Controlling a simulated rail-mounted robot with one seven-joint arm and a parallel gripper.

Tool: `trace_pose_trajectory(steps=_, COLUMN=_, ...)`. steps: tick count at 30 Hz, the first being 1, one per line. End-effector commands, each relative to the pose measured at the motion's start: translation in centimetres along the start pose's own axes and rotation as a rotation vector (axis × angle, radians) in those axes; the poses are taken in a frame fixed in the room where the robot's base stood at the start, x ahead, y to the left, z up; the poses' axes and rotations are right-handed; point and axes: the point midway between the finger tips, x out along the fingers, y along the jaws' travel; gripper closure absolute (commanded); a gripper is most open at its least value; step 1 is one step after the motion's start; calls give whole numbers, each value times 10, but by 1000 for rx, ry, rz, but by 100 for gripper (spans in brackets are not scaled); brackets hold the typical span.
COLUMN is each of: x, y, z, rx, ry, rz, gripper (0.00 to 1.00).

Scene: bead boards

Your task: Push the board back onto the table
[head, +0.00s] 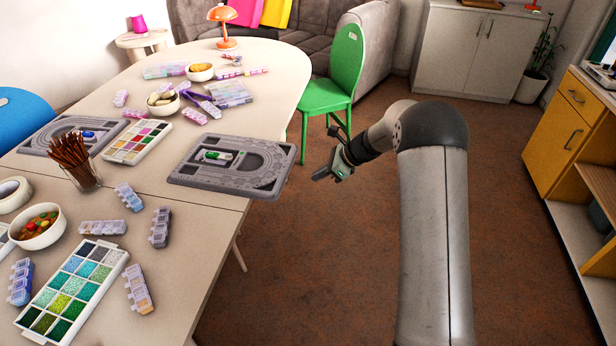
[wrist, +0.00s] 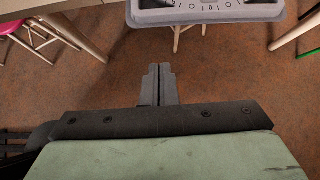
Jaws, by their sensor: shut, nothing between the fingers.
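The grey bead board (head: 228,181) lies at the right edge of the table (head: 180,262), and its right end sticks out past the edge. A small green and white item lies in its middle. In the wrist view the board's near edge (wrist: 205,18) shows at the top, beyond my fingertips. My gripper (head: 322,174) is off the table over the floor, to the right of the board and apart from it. Its fingers (wrist: 157,72) are together with nothing between them.
A second grey board (head: 62,150) lies further left. A cup of brown sticks (head: 78,170), bead trays (head: 75,290), small bead boxes and bowls crowd the table. A green chair (head: 335,80) stands behind my gripper. The floor (head: 310,270) beside the table is clear.

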Motion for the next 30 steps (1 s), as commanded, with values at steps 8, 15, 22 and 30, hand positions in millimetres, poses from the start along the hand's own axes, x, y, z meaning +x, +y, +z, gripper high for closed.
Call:
trace_pose_trajectory(steps=8, x=59, y=2, z=0, rx=-3, ry=2, rz=6, gripper=100)
trace_pose_trajectory(steps=15, x=97, y=2, z=14, rx=-8, ry=2, rz=4, gripper=100)
trace_pose_trajectory(steps=22, x=111, y=2, z=27, rx=-5, ry=3, rz=3, gripper=100)
trace_pose_trajectory(steps=30, x=113, y=2, z=28, rx=-5, ry=3, rz=2, gripper=100)
